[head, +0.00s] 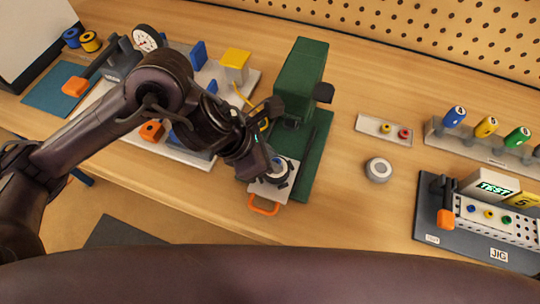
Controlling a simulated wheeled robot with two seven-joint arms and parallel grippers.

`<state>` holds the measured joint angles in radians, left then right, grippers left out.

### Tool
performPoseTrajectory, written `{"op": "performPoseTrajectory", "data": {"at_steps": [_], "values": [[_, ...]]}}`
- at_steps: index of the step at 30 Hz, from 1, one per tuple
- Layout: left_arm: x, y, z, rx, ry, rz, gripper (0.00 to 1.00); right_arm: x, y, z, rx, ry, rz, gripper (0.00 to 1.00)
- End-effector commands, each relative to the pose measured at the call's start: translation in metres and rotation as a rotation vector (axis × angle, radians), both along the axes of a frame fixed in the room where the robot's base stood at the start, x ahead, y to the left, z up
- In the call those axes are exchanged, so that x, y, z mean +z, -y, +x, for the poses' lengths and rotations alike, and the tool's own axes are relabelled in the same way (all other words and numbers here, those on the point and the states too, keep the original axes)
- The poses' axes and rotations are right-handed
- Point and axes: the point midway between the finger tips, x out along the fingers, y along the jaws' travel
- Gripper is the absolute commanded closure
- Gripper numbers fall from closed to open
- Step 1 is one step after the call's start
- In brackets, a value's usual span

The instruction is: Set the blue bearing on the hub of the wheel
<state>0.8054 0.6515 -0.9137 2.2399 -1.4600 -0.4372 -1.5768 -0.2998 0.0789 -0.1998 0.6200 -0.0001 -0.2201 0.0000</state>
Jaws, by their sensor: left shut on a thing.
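My left gripper (273,174) reaches in from the left and is low over the light plate (265,188) with an orange handle, at the front of the green press. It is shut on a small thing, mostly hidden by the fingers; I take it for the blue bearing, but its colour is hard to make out. A dark round form, possibly the wheel (283,181), shows at the plate under the fingers. Its hub is hidden, and I cannot tell whether the held thing touches it. My right gripper is not in view.
The green press (301,75) stands just behind the gripper. A grey round piece (378,169) lies on clear table to the right. A screwdriver rack (470,142) and test jig (458,245) stand further right.

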Motion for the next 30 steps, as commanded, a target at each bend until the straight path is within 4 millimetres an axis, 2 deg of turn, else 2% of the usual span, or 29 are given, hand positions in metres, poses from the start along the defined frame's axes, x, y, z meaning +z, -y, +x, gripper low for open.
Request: {"op": "performPoseTrajectory", "data": {"at_steps": [30], "values": [[-0.0057, 0.0000, 0.0002, 0.000, 0.000, 0.000, 1.00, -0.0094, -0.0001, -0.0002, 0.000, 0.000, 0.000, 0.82]]}}
